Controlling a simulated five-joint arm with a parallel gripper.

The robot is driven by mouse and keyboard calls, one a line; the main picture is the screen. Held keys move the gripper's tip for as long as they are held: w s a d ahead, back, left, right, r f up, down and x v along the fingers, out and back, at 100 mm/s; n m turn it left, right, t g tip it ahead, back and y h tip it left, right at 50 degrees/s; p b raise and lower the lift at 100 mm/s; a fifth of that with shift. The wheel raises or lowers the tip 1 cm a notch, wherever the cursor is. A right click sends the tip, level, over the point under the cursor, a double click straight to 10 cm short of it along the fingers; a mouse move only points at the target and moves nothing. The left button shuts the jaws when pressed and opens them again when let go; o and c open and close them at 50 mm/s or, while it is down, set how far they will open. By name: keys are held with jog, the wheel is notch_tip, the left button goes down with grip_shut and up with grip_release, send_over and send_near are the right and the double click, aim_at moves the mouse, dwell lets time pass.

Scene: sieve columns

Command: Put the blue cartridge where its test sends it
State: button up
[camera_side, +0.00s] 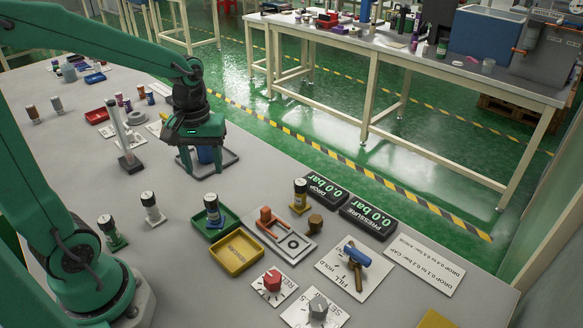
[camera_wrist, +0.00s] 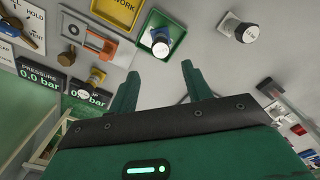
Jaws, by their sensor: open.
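The blue cartridge (camera_side: 212,208), with a dark-and-white cap, stands in the green tray (camera_side: 232,231) in the side view. In the wrist view the cartridge (camera_wrist: 160,44) shows from above in the green tray (camera_wrist: 178,40), beyond my fingertips. My gripper (camera_side: 204,170) is open, behind and apart from that tray. No object shows between its fingers in the wrist view (camera_wrist: 160,70). A test fixture (camera_side: 283,240) with an orange clamp lies right of the tray. The pressure (camera_side: 369,216) and drop (camera_side: 322,188) displays both read 0.0 bar.
A yellow tray (camera_side: 237,254) adjoins the green one. White (camera_side: 152,210), green (camera_side: 112,234) and yellow (camera_side: 299,197) cartridges stand nearby. A blue-levered valve (camera_side: 355,255), red knob (camera_side: 273,281) and grey knob (camera_side: 318,307) are in front. A blue object (camera_side: 206,155) shows behind my fingers. A grey post (camera_side: 122,140) stands left.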

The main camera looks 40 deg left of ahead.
jog(key=s+d+r+m+t, duration=0.5)
jog(key=s+r+m, duration=0.2)
jog(key=r+m, duration=0.1)
jog(key=shift+d+m, duration=0.15)
jog(key=shift+m, duration=0.25)
dwell(1.2)
